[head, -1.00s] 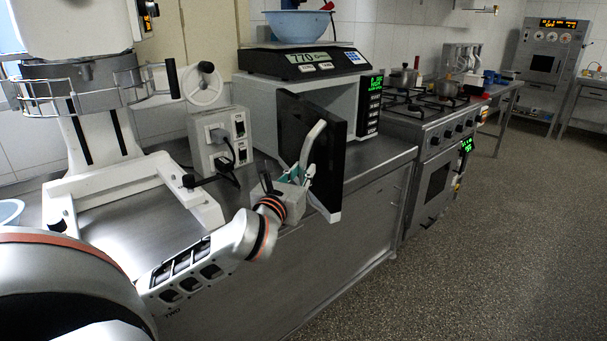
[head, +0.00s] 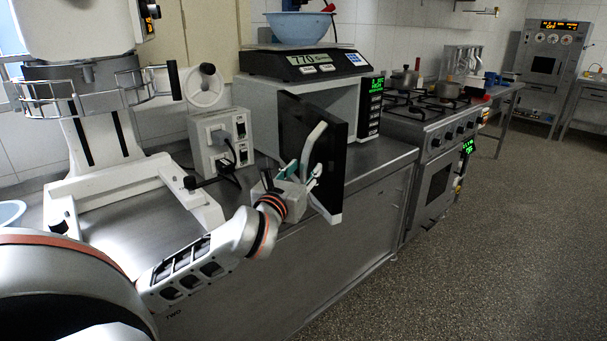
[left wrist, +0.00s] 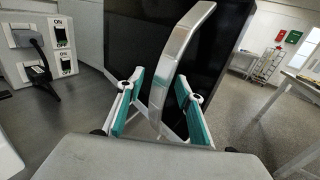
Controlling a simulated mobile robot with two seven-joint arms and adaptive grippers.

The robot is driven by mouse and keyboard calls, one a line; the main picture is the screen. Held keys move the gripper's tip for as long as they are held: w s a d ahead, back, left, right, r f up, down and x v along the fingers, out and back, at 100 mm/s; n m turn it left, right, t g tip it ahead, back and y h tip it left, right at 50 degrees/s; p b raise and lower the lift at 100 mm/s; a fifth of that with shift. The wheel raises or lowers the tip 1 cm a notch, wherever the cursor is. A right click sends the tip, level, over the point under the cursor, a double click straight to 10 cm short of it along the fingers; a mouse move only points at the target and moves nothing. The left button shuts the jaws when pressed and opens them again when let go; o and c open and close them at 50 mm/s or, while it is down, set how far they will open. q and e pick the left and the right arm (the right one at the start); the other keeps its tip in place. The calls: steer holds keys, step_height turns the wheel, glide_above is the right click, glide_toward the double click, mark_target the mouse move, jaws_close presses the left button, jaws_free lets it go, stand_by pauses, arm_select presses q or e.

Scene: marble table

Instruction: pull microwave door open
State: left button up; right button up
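The microwave (head: 327,98) stands on the metal counter with its dark door (head: 334,160) swung well out towards the front. The pale curved handle (head: 311,142) is on the door's outer face. My left gripper (head: 290,172) is at the handle's lower part. In the left wrist view the teal-padded fingers (left wrist: 160,100) are spread on either side of the handle (left wrist: 178,50), with gaps showing between pads and handle. The dark door (left wrist: 128,45) fills the area behind them. The handle's lower end is partly hidden by the gripper. My right gripper is not in view.
A scale (head: 304,63) with a blue bowl (head: 299,27) sits on the microwave. A socket box (head: 221,140) with plugged cables stands left of my gripper on the counter (head: 130,235). A stove (head: 432,150) stands to the right. The floor (head: 470,250) in front is clear.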

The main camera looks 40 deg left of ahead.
arm_select(q)
step_height(320, 180, up, 9)
steer(key=shift+f, duration=0.15)
steer(key=shift+a+r, duration=0.1)
steer(key=shift+r, duration=0.75)
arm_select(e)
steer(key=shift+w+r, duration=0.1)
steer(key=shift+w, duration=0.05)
arm_select(q)
steer(key=shift+f, duration=0.55)
steer(key=s+a+f+p, duration=0.1)
steer(key=s+a+p, duration=0.2)
steer(key=s, duration=0.5)
steer(key=shift+p, duration=0.3)
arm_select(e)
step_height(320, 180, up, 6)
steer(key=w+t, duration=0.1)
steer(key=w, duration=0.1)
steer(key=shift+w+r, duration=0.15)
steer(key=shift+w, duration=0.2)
arm_select(q)
steer(key=shift+f, duration=0.15)
